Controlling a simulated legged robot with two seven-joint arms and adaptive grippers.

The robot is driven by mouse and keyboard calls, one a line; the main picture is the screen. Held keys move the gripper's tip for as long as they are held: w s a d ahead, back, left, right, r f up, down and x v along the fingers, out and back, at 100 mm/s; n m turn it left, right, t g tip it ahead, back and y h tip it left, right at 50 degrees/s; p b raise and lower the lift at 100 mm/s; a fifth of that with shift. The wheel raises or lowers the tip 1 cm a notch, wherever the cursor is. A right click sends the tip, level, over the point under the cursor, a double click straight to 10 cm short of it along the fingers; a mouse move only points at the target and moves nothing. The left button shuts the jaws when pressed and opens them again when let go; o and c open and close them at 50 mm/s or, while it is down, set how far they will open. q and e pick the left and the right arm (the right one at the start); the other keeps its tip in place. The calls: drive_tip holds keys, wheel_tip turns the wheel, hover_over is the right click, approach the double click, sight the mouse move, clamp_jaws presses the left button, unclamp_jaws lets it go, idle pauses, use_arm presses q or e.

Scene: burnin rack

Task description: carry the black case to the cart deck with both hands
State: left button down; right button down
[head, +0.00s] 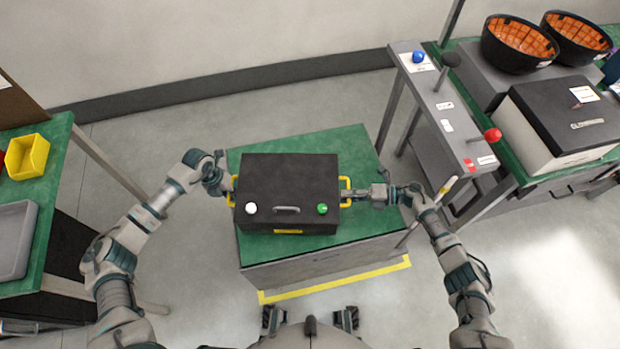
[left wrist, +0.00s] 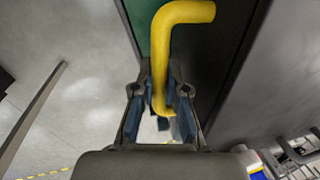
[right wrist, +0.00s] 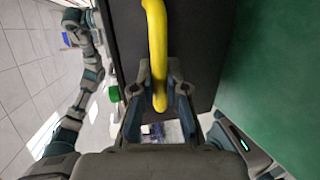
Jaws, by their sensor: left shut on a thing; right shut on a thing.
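The black case (head: 290,180) is over the green top of the cart deck (head: 345,145) in the head view. I cannot tell whether it rests on the deck or is slightly above it. It has yellow side handles, a grey front handle, a white knob and a green knob. My left gripper (head: 226,186) is shut on the left yellow handle (left wrist: 185,14), which shows between its fingers in the left wrist view. My right gripper (head: 350,194) is shut on the right yellow handle (right wrist: 155,30), seen between its fingers in the right wrist view.
A grey control stand (head: 440,110) with blue, black and red knobs stands right of the cart. A bench beyond holds a white and black box (head: 560,120) and black bowls (head: 518,45). A left bench holds a yellow bin (head: 27,157). Yellow floor tape (head: 335,281) runs before the cart.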

use_arm(q)
drive_tip(key=shift+s+r, duration=0.1)
drive_tip(key=shift+r, duration=0.15)
use_arm(e)
drive_tip(key=shift+s+r, duration=0.1)
drive_tip(key=shift+r, duration=0.15)
use_arm(q)
drive_tip(key=shift+f, duration=0.1)
use_arm(e)
drive_tip(key=shift+f, duration=0.1)
